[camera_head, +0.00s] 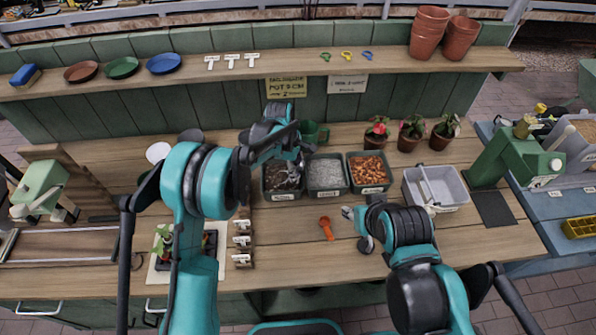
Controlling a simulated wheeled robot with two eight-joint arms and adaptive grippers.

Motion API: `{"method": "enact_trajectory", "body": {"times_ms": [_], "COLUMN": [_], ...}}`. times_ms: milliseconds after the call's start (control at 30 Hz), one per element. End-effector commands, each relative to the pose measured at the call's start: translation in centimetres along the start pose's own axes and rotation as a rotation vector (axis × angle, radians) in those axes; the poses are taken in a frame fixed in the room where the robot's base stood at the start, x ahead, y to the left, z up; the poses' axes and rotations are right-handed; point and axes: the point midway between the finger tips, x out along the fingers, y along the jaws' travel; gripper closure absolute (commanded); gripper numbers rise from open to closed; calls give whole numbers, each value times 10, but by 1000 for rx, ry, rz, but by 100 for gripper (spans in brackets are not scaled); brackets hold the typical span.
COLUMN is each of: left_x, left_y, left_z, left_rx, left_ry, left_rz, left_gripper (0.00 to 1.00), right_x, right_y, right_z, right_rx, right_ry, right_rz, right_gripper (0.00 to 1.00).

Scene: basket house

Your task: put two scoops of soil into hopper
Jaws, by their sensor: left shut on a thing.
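The soil bin (283,194) is the dark-filled left one of three labelled bins in the middle of the table. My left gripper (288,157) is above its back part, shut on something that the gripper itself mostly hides. A green cup-like thing (312,133) shows just behind the gripper; I cannot tell whether they touch. A small orange scoop (326,228) lies on the table in front of the bins. My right gripper (355,229) looks open and empty, to the right of this scoop. I cannot tell for sure which thing is the hopper; a green machine (512,157) stands at the right.
A grey bin (325,174) and an orange-brown-filled bin (369,173) stand right of the soil. A pale tub (437,188) stands farther right. Potted plants (411,134) line the back. White clips (243,241) and a seedling tray (190,246) lie at the front left.

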Motion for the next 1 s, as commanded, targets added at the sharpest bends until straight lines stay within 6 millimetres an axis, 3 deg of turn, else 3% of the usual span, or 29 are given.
{"method": "enact_trajectory", "body": {"times_ms": [600,1000], "left_x": [-2,-38], "left_y": [0,0], "left_z": [1,12], "left_rx": [0,2], "left_ry": [3,54], "left_rz": [0,-1], "left_gripper": [100,100], "right_x": [-1,-19], "right_y": [0,0], "right_z": [-1,-14], "right_rx": [0,0], "right_ry": [0,0], "right_rz": [0,0], "right_gripper": [60,60]}}
